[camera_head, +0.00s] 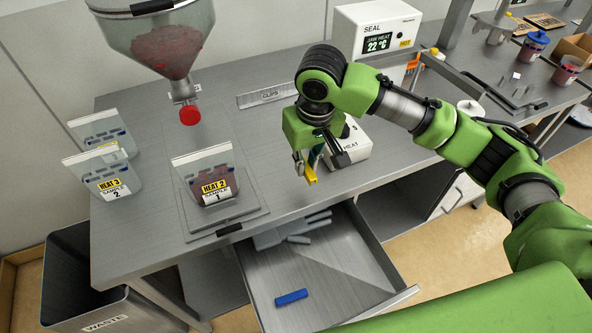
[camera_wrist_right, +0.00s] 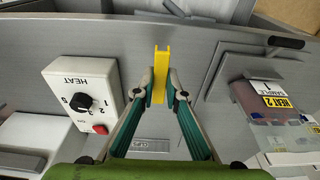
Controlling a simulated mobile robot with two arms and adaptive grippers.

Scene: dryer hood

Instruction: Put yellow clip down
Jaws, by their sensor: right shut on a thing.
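The yellow clip (camera_head: 311,176) is a short narrow bar held between the fingertips of my right gripper (camera_head: 318,165). In the head view it appears over the front part of the grey table (camera_head: 130,230), near the open drawer; I cannot tell its exact height. The right wrist view shows the clip (camera_wrist_right: 161,68) sticking out past the fingertips of my right gripper (camera_wrist_right: 160,88), which are closed on its two sides. My left gripper is not in view.
The open drawer (camera_head: 345,270) holds a blue clip (camera_head: 291,297) and several grey ones. A HEAT box (camera_head: 350,145) stands close to the gripper. A Sample 1 bag (camera_head: 208,175) stands on a plate to the left. A CLIPS label (camera_head: 268,95) lies behind.

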